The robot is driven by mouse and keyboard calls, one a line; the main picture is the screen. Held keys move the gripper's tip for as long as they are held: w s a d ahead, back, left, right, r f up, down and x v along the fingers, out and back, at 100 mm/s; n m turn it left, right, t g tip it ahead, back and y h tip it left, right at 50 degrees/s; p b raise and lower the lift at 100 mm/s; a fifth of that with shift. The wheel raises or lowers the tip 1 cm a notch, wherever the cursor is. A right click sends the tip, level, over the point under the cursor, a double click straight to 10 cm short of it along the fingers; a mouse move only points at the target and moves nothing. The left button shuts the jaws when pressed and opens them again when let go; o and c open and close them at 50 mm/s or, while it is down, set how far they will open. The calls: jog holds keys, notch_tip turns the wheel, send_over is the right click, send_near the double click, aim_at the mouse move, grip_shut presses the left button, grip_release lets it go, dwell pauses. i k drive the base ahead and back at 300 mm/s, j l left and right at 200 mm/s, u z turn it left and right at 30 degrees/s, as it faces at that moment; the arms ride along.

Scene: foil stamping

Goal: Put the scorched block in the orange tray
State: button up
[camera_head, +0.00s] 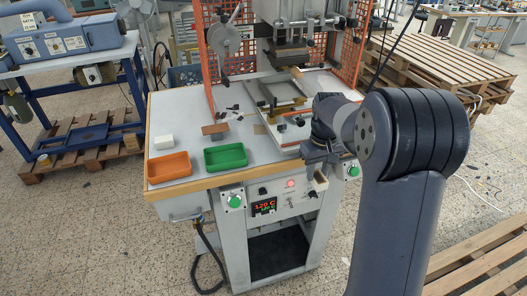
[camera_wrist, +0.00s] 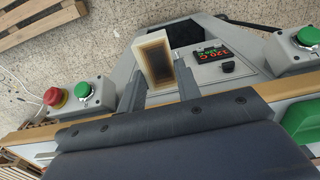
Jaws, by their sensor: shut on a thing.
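My gripper (camera_head: 317,170) is shut on a pale block with a brown, scorched-looking face (camera_wrist: 155,60). It holds the block in front of the bench's front edge, above the floor and near the control panel. In the wrist view, my gripper's fingers (camera_wrist: 160,84) sit on both sides of the block. The orange tray (camera_head: 169,179) lies at the bench's front left corner, well left of my gripper, and looks empty. A green tray (camera_head: 226,167) lies just right of it; part of it shows in the wrist view (camera_wrist: 302,122).
A white block (camera_head: 164,142) stands behind the orange tray. The press (camera_head: 291,52), its fixture (camera_head: 280,97) and orange mesh guards (camera_head: 219,60) stand behind. The control panel (camera_head: 275,205) with green buttons is below the bench edge. Pallets (camera_head: 440,65) stand at the back right.

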aim_at(170, 170)
jog(key=k+j, duration=0.1)
jog(key=j, duration=0.25)
jog(key=j+z, duration=0.15)
jog(key=j, duration=0.2)
jog(key=k+j, duration=0.15)
jog(key=j, duration=0.15)
jog(key=k+j+z, duration=0.15)
jog(key=j, duration=0.2)
jog(key=i, duration=0.05)
